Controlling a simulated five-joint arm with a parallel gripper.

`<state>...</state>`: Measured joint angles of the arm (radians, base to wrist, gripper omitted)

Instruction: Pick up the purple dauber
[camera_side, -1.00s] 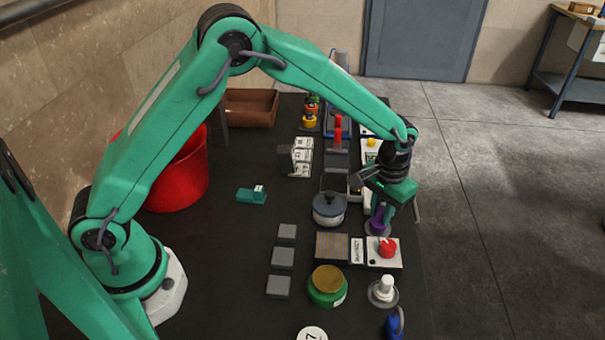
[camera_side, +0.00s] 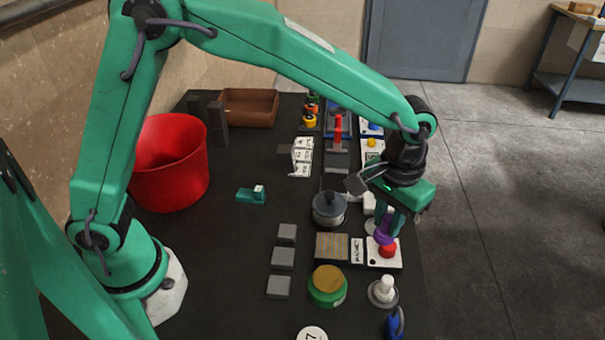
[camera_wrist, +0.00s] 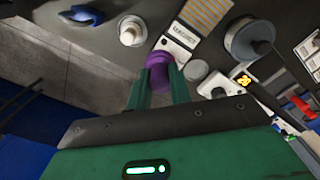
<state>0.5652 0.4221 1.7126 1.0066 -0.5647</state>
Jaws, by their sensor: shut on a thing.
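The purple dauber (camera_side: 383,237) is between the fingers of my gripper (camera_side: 388,222), which is shut on it. In the side view it hangs in front of the white plate with a red button (camera_side: 388,250). In the wrist view the purple dauber (camera_wrist: 157,60) sits at the tips of my two green fingers and hides part of the white plate behind it. A pale round disc (camera_side: 371,227) lies apart from the dauber; it also shows in the wrist view (camera_wrist: 213,84).
A white dauber on a round base (camera_side: 383,291) and a green pot with a tan lid (camera_side: 327,285) stand nearer the camera. A grey lidded pot (camera_side: 329,207) stands to the left. A red bucket (camera_side: 170,175) is farther left. The mat's middle left is mostly clear.

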